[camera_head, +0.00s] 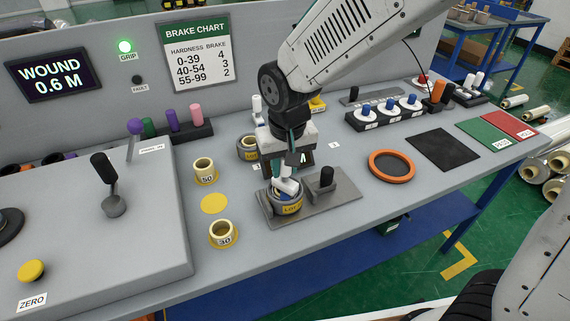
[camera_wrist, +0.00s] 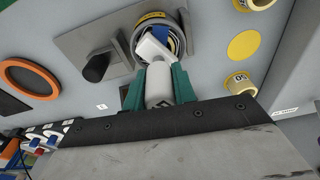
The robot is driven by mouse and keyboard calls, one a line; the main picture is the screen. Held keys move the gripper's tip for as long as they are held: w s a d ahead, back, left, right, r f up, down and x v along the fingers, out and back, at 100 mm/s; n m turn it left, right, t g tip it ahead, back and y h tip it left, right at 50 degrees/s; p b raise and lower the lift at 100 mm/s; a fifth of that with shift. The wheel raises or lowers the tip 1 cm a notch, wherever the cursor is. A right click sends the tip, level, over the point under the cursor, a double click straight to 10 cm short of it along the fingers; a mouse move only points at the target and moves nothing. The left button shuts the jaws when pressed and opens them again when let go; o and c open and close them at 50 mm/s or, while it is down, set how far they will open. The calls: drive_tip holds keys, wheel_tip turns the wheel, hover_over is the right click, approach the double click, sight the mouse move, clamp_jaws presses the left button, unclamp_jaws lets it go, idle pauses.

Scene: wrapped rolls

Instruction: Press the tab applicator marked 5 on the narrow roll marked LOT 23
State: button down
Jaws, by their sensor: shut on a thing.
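My gripper (camera_head: 289,163) is shut on a white tab applicator (camera_head: 288,187), held pointing down. In the wrist view the teal fingers of my gripper (camera_wrist: 158,92) clasp the applicator's white body (camera_wrist: 159,84), and its blocky head overlaps the roll below. No number on it can be read. The roll (camera_head: 290,208) has a yellow band with a partly readable "LO" label and sits on a grey plate (camera_head: 340,195). The roll also shows in the wrist view (camera_wrist: 147,22). I cannot tell whether the head touches it.
A black-knobbed post (camera_head: 326,178) stands right of the roll on the plate. Rolls marked 50 (camera_head: 205,171) and 30 (camera_head: 222,235) stand left, with a yellow disc (camera_head: 214,204) between them. An orange ring (camera_head: 391,166) and black mat (camera_head: 444,157) lie right. Blue-topped pieces stand in a rack (camera_head: 386,117).

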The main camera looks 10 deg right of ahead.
drive_tip(key=shift+r, duration=3.95)
